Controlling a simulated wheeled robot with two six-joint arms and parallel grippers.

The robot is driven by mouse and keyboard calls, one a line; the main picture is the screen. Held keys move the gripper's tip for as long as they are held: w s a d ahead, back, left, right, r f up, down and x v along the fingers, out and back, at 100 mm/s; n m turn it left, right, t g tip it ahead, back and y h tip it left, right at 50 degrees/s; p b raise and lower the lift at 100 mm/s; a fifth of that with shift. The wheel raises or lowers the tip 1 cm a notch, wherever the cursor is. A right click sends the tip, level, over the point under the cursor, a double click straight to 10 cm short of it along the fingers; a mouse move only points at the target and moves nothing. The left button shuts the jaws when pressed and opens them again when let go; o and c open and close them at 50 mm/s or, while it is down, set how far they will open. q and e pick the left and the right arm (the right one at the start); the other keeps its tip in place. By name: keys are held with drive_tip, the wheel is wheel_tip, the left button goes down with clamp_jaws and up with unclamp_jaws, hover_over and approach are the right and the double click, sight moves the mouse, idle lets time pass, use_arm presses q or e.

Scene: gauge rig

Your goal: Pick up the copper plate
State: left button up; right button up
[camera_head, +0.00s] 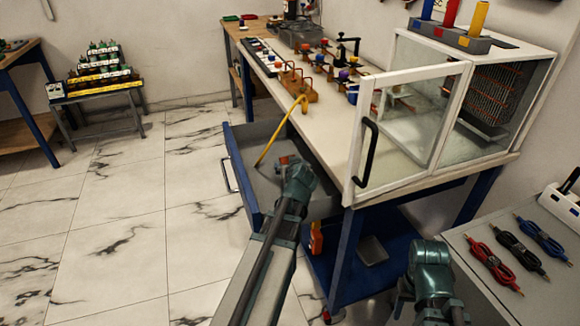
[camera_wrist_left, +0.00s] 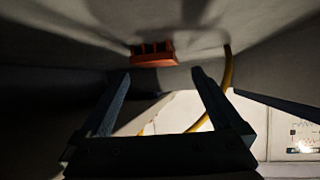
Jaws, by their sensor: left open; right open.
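No flat copper plate can be made out for certain. A small orange-red piece (camera_head: 288,160) lies in the open grey drawer (camera_head: 235,158), partly hidden by my left arm. In the left wrist view an orange-red piece (camera_wrist_left: 153,55) with dark gaps shows beyond the fingertips, apart from them.
A yellow cable (camera_head: 285,127) arches over the drawer edge. A glass cabinet (camera_head: 410,110) with a black-handled door stands on the workbench (camera_head: 310,150). A grey tray (camera_head: 372,250) lies on its lower shelf. Several coiled cables (camera_head: 492,262) lie on the right table.

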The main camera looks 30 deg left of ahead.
use_arm(q)
drive_tip(key=b+x, duration=0.2)
drive_tip(key=x, duration=0.3)
drive_tip(key=shift+w+d+f, duration=0.1)
drive_tip(key=shift+w, duration=0.1)
drive_tip(key=shift+s, duration=0.1)
clamp_jaws()
